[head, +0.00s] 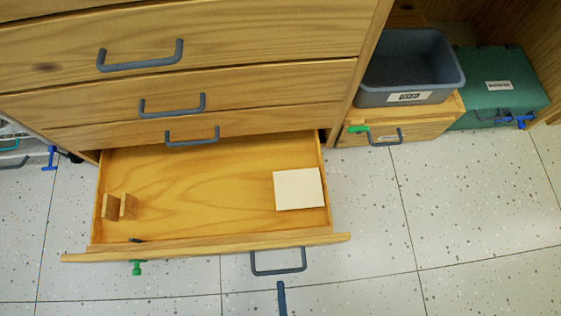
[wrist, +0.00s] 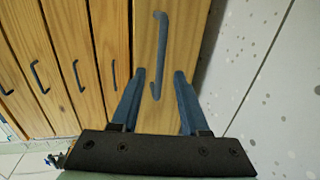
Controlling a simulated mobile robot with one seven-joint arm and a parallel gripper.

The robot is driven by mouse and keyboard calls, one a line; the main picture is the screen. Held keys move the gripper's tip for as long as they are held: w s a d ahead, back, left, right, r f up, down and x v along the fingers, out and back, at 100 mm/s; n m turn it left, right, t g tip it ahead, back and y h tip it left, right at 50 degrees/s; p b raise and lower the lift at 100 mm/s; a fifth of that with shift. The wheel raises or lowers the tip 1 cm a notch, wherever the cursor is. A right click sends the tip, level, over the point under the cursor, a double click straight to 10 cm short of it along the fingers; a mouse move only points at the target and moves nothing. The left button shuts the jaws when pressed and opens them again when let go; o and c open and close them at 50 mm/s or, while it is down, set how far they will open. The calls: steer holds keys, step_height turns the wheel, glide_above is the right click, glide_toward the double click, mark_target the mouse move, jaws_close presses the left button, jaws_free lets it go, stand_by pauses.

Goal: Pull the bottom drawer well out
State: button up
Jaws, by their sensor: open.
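The bottom drawer (head: 200,180) stands far out from the wooden chest in the head view, its inside showing. Its front panel carries a grey-blue bar handle (head: 278,272). In the wrist view the handle (wrist: 160,45) runs lengthwise on the drawer front (wrist: 146,25), its lower end between my fingers. My gripper (wrist: 160,73) is open with nothing clamped. One blue finger (head: 282,298) shows at the bottom of the head view, a little in front of the handle. Whether the fingers touch the handle cannot be told.
A white card (head: 298,189) and small wooden pieces (head: 119,206) lie in the drawer. A green knob (head: 136,267) sits at the drawer front. Closed drawers (head: 180,45) are above. A grey bin (head: 411,72) and green case (head: 497,88) stand right. Speckled floor (head: 450,220) is clear.

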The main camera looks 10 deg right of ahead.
steer(key=v, duration=0.7)
steer(key=shift+s, duration=0.25)
